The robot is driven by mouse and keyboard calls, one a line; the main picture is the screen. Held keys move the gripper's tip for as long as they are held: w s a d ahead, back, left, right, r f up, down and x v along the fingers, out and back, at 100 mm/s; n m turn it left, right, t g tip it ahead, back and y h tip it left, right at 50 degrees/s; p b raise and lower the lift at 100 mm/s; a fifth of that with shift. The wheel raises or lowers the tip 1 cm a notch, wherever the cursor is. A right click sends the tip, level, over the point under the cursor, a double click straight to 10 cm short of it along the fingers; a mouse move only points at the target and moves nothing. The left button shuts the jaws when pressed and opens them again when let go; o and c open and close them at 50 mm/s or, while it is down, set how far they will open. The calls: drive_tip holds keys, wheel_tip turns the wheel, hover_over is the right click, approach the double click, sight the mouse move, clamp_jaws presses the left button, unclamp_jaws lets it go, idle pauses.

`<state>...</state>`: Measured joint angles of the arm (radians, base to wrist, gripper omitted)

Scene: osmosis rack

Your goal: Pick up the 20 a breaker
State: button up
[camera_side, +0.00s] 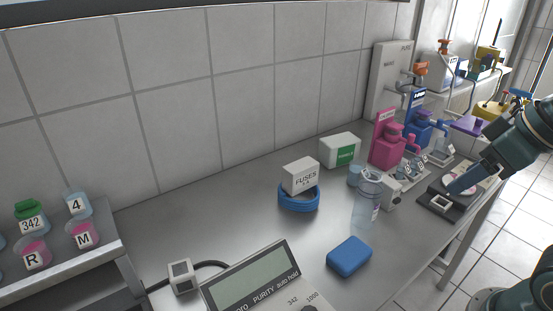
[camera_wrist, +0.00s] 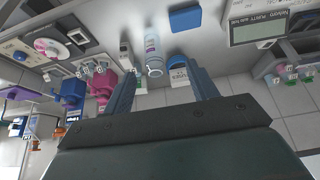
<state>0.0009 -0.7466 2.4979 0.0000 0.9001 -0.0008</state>
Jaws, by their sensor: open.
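No label reading 20 A is legible in either view, so I cannot tell for certain which thing is the breaker. A small white block with a dark detail (camera_side: 391,196) stands just right of the clear bottle (camera_side: 369,202) in the side view; it may be the breaker. A similar pale block (camera_wrist: 125,52) shows beside the bottle (camera_wrist: 153,50) in the wrist view. My gripper (camera_side: 459,187) is at the right, above the dark device at the bench's right end. In the wrist view its two fingers (camera_wrist: 162,72) are wide apart with nothing held between them.
A white FUSES box (camera_side: 300,176) rests on a blue coil (camera_side: 299,198). A blue block (camera_side: 349,257) and a PURITY meter (camera_side: 262,283) are nearer the front. Pink (camera_side: 388,143) and blue (camera_side: 419,125) pump units stand behind. Bare bench lies left of the coil.

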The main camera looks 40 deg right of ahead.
drive_tip(key=m+g, duration=0.1)
drive_tip(key=g, duration=0.4)
hover_over(388, 194)
drive_tip(key=d, duration=0.1)
wheel_tip(388, 194, down, 10)
drive_tip(key=r, duration=0.1)
drive_tip(key=shift+w+d+f+g, duration=0.3)
drive_tip(key=shift+w+d+f, duration=0.25)
drive_tip(key=shift+f, duration=0.15)
drive_tip(key=shift+f, duration=0.1)
drive_tip(key=shift+f, duration=4.2)
drive_tip(key=shift+a+f, duration=0.1)
drive_tip(key=shift+f, duration=2.5)
